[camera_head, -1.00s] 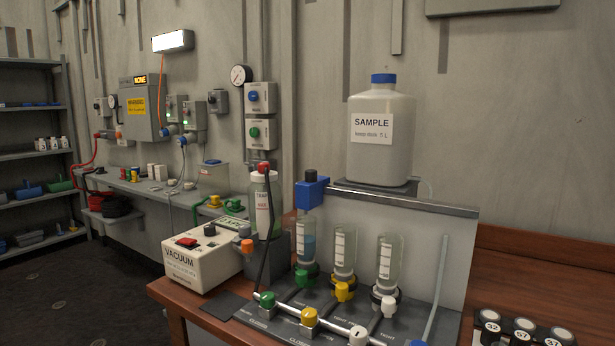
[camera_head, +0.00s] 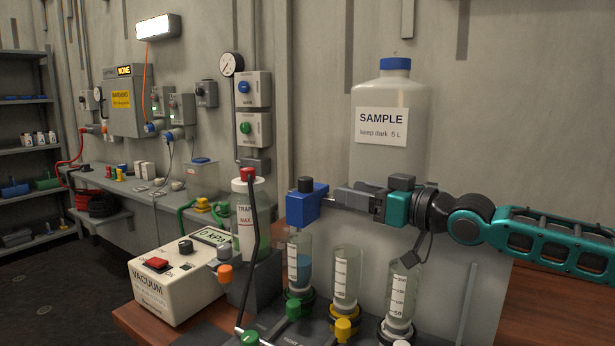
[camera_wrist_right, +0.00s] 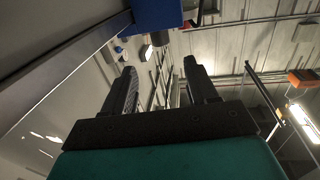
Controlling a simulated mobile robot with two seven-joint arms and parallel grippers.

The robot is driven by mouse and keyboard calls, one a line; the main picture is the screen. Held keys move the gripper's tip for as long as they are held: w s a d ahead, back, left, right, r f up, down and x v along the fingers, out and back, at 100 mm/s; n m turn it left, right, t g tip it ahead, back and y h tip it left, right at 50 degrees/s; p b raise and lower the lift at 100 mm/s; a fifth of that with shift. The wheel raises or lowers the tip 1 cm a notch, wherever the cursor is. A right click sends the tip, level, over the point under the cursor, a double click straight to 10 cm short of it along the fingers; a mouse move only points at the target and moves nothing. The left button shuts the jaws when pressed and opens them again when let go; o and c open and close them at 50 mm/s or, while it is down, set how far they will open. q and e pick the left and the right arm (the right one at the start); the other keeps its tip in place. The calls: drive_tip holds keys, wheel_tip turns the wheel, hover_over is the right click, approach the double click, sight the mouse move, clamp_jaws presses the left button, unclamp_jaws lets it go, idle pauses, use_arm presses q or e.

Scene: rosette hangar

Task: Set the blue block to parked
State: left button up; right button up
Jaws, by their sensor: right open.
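The blue block (camera_head: 303,208) with a dark knob on top sits above the left glass cylinder (camera_head: 299,262), at the left end of the rack panel. My right gripper (camera_head: 328,198) reaches in from the right, level with the block, its fingers pointing left at the block's right side. It is open. Whether the fingertips touch the block is unclear. In the right wrist view the spread fingers (camera_wrist_right: 162,78) have nothing between them close by, and the blue block (camera_wrist_right: 157,14) shows just beyond, at the top edge. My left gripper is not in view.
The large SAMPLE bottle (camera_head: 388,130) stands right behind my right gripper. The trap jar (camera_head: 249,215) with its black hose and the white vacuum box (camera_head: 175,280) stand left of the block. Two more cylinders (camera_head: 345,275) stand below my gripper.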

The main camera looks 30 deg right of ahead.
sight(311, 180)
drive_tip(key=p+x, duration=0.1)
drive_tip(key=x, duration=0.4)
drive_tip(key=p+x, duration=0.1)
drive_tip(key=x, duration=0.5)
drive_tip(key=shift+w+r, duration=0.1)
drive_tip(key=shift+r, duration=0.15)
drive_tip(key=shift+x, duration=0.8)
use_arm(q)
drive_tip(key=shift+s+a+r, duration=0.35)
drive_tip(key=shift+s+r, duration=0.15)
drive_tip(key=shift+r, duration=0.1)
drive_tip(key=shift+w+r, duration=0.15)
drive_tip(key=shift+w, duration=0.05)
use_arm(e)
clamp_jaws()
